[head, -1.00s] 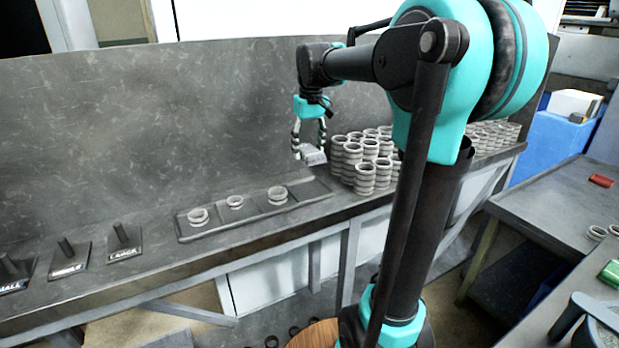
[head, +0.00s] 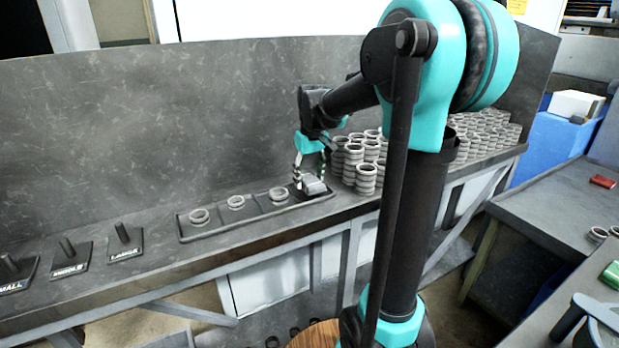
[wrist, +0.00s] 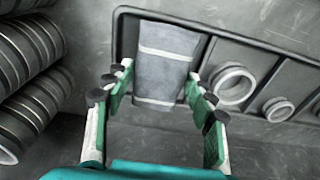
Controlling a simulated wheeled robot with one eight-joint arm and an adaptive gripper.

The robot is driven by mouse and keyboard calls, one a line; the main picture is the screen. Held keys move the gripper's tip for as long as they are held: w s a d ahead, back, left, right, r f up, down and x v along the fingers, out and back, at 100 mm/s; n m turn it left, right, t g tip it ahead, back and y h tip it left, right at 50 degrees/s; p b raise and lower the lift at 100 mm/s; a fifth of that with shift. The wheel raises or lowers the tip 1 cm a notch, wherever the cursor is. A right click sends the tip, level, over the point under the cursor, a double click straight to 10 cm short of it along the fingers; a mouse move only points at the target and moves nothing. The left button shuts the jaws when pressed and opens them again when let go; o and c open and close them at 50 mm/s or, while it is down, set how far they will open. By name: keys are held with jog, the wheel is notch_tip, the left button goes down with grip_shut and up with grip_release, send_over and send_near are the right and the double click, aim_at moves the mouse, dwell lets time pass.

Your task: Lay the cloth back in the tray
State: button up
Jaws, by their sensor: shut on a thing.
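The grey folded cloth (head: 313,186) is at the right end of the long dark tray (head: 256,220). In the wrist view the cloth (wrist: 168,60) has pale bands across it and lies between the fingertips. My gripper (head: 310,182) is shut on the cloth, pointing down at the tray's end compartment. In the wrist view my gripper (wrist: 160,82) has a finger at each side of the cloth. The cloth appears low over or in that compartment; whether it touches the tray floor I cannot tell.
Rings (head: 236,202) sit in the tray's other compartments. Tall stacks of rings (head: 366,176) stand close to the right of my gripper. Labelled posts (head: 124,238) stand at the left of the bench. The back wall (head: 180,120) rises behind the tray.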

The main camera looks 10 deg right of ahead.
aim_at(311, 180)
jog(key=shift+f, duration=0.6)
jog(key=o, duration=1)
jog(key=r, duration=0.8)
jog(key=s+r, duration=0.1)
jog(key=r, duration=0.4)
jog(key=shift+d+r, duration=0.1)
jog(key=shift+d, duration=0.05)
